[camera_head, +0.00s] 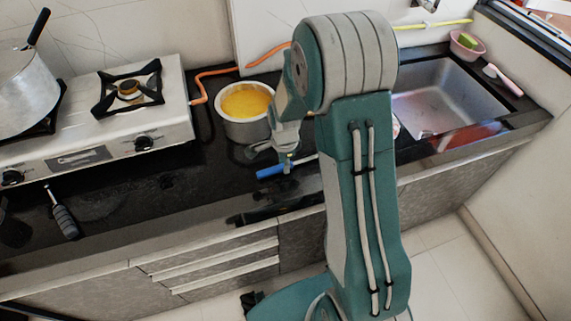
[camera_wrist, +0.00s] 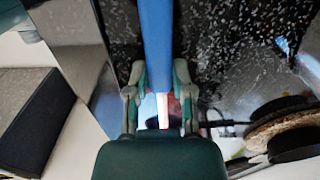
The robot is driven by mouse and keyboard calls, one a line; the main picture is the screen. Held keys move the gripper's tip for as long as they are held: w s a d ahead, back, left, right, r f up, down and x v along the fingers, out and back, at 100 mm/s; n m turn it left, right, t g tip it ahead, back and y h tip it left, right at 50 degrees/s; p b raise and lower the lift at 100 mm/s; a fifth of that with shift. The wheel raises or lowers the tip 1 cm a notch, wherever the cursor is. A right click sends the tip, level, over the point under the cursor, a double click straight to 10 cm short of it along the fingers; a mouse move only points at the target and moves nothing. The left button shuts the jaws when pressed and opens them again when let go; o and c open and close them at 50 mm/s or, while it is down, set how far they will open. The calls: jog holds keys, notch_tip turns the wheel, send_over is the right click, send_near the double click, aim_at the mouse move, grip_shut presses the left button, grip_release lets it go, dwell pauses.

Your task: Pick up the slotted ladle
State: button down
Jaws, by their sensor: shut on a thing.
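The ladle's blue handle (camera_head: 270,172) shows in the head view over the front part of the black counter, just below the yellow-filled pot. A thin pale length runs from it to the right and passes behind my arm, so the ladle's head and slots are hidden. My gripper (camera_head: 287,162) is shut on the handle. In the wrist view, the blue handle (camera_wrist: 155,45) runs from the top edge down between the two fingers of my gripper (camera_wrist: 158,78). I cannot tell whether the ladle touches the counter or is raised.
A metal pot with yellow contents (camera_head: 246,104) stands just behind my gripper. A sink (camera_head: 445,95) is at right. A black-handled utensil (camera_head: 63,217) lies near the counter's front edge.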

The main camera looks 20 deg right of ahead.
jog(key=shift+d+r, duration=0.2)
jog(key=shift+r, duration=0.25)
jog(key=s+d+r, duration=0.7)
jog(key=s+r, duration=0.5)
dwell(0.5)
